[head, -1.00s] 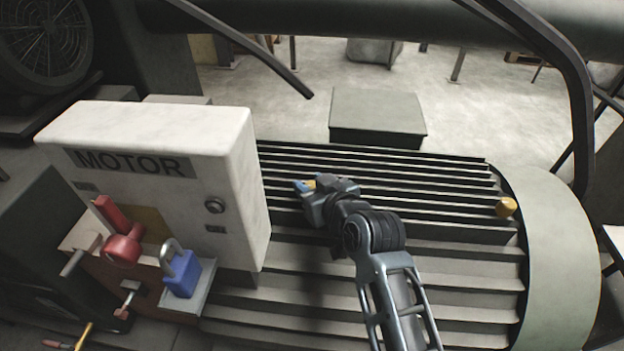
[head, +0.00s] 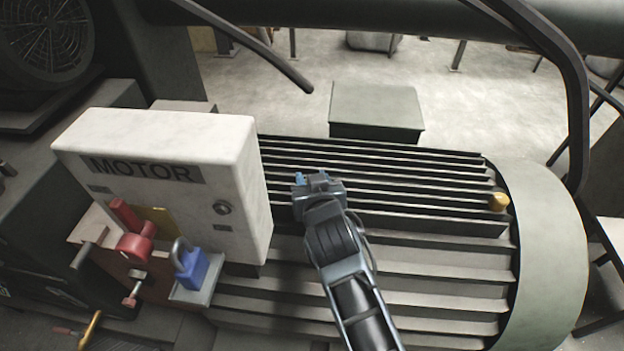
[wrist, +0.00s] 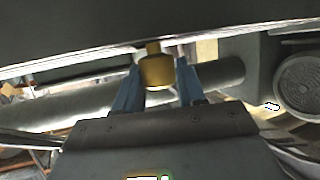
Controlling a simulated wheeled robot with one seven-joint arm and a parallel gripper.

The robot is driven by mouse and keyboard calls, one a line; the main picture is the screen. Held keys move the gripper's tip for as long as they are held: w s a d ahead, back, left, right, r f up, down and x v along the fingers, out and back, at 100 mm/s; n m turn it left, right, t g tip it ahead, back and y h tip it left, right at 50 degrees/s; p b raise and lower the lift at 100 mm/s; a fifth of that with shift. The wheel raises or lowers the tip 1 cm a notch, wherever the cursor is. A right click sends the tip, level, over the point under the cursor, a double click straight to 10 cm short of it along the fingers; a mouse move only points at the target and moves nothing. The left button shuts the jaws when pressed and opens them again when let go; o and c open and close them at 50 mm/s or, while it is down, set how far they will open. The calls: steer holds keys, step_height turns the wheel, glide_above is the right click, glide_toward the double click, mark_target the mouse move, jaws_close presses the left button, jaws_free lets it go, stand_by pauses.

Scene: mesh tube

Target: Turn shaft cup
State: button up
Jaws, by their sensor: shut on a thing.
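A small brass-yellow cup (wrist: 157,71) shows between the two blue fingers of my gripper (wrist: 158,78) in the wrist view. The gripper is shut on it. The cup's narrower neck meets a dark surface above it in that picture. In the head view my gripper (head: 311,180) is over the ribbed motor housing (head: 400,264), right of the white MOTOR box, and hides the held cup. A second brass-yellow cup (head: 498,202) sits at the right end of the ribs, apart from my gripper.
The white MOTOR box (head: 200,150) stands close left of my gripper. A red lever (head: 135,243) and a blue padlock (head: 190,268) are at its front. A green-grey block (head: 376,111) lies behind the ribs. A dark bent pipe (head: 575,110) rises at the right.

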steer(key=shift+d+f, duration=0.1)
steer(key=o, duration=1)
steer(key=shift+c, duration=0.2)
steer(key=b+v, duration=0.1)
steer(key=v, duration=0.6)
steer(key=shift+s+r, duration=0.25)
steer(key=shift+s, duration=0.1)
steer(key=shift+d, duration=0.1)
